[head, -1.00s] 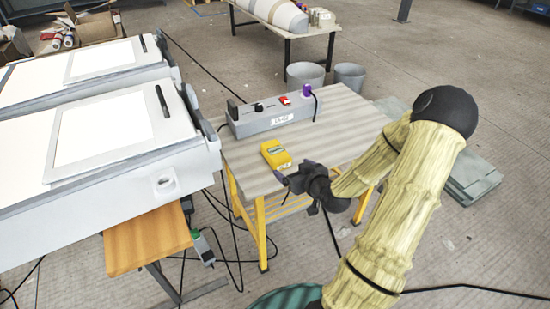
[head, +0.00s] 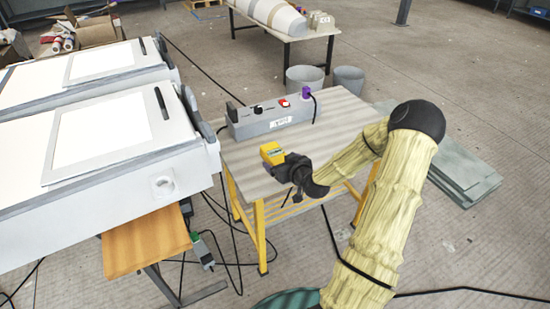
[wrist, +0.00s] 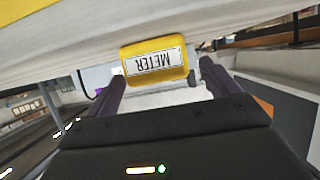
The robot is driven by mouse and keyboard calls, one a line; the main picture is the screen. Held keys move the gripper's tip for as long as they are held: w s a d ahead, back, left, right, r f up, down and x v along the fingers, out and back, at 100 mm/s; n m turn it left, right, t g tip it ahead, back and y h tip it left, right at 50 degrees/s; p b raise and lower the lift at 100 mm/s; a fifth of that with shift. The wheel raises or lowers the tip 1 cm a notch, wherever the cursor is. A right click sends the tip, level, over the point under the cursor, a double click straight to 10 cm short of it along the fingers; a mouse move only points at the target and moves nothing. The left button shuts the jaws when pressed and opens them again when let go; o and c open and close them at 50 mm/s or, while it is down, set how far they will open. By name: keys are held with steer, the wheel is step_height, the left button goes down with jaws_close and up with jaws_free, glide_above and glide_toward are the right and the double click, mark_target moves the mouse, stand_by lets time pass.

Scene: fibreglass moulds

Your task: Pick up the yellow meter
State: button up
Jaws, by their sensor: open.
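The yellow meter (head: 272,153) rests on the small table (head: 330,135), near its front edge. In the wrist view the meter (wrist: 155,60) shows a white label reading METER, upside down. My gripper (head: 278,162) is at the near side of the meter and partly covers it in the head view. In the wrist view my gripper (wrist: 162,75) is open, with one dark finger on each side of the meter. I cannot tell whether either finger touches it.
A grey power box (head: 268,118) with a red switch and a purple plug stands behind the meter on the table. A large white machine (head: 110,140) stands close at the left. Cables lie on the floor below. The table's right part is clear.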

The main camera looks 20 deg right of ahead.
mark_target(278, 156)
steer(key=x, duration=0.3)
steer(key=shift+w+f, duration=0.1)
steer(key=shift+w, duration=0.15)
steer(key=shift+d, duration=0.1)
steer(key=c, duration=1.2)
steer(key=shift+o, duration=0.2)
step_height(278, 156, up, 10)
steer(key=shift+r+p, duration=0.1)
steer(key=shift+p, duration=0.55)
